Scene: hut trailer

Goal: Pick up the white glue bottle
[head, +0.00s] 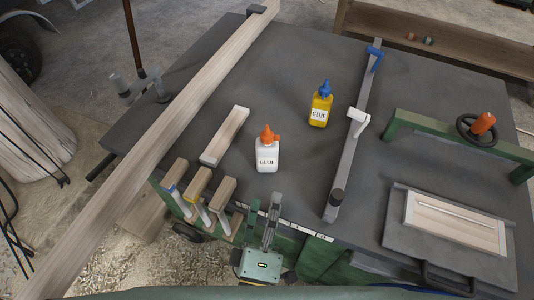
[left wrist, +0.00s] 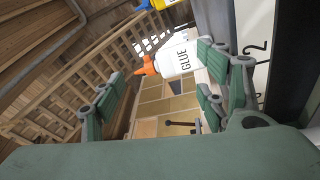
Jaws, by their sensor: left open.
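The white glue bottle (head: 267,157) with an orange cap stands upright on the dark grey workbench (head: 285,85), near its front edge. My left gripper (head: 264,206) is open and empty, just in front of the bottle at the bench's front edge. In the left wrist view the white bottle (left wrist: 178,61) shows beyond the fingers, nearer the right-hand ones. The open left gripper (left wrist: 158,88) shows there with a wide gap between its fingers. No contact with the bottle is visible. My right gripper is not in view.
A yellow glue bottle (head: 319,109) with a blue cap stands behind and right. A wooden block (head: 224,136) lies left of the white bottle. A bar clamp (head: 345,165) lies to the right. Several wooden-handled tools (head: 200,190) hang at the front edge. A long plank (head: 150,140) crosses the left.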

